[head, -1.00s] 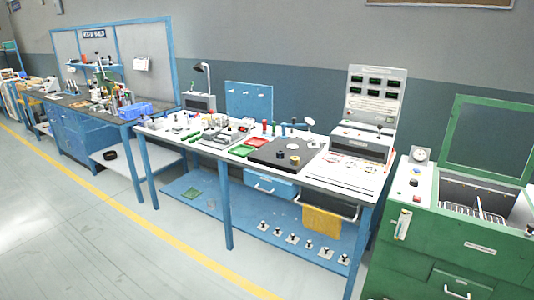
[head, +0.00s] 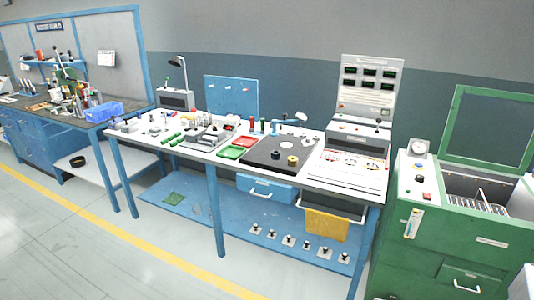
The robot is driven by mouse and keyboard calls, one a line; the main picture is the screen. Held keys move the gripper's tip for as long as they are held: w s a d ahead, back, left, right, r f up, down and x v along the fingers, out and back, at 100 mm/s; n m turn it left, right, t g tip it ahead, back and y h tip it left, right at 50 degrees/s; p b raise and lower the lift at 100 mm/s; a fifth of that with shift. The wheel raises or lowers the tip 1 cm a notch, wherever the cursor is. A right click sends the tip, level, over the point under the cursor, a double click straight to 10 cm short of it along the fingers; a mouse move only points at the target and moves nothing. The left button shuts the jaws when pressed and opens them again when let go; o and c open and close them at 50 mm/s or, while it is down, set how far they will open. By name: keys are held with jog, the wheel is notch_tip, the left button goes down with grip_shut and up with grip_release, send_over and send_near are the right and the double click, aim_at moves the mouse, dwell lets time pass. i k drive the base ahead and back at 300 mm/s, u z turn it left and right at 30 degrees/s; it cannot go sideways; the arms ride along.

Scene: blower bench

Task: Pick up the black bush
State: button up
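A small dark round piece (head: 275,155), which looks like the black bush, sits on the dark flat plate (head: 258,159) on the middle bench. It is small and low in contrast against the plate, so its details cannot be told. A brass-coloured bush (head: 292,161) stands just to its right on the same plate. My gripper is not in view.
The middle bench (head: 325,188) also holds a red tray (head: 245,141), a green tray (head: 231,153) and a panel with displays (head: 369,86). A yellow cloth (head: 327,225) hangs at its front. A green cabinet (head: 440,250) stands at right. The front floor is clear.

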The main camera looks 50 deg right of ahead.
aim_at(275, 155)
jog(key=z, duration=0.05)
jog(key=i, duration=1.2)
jog(key=z, duration=0.3)
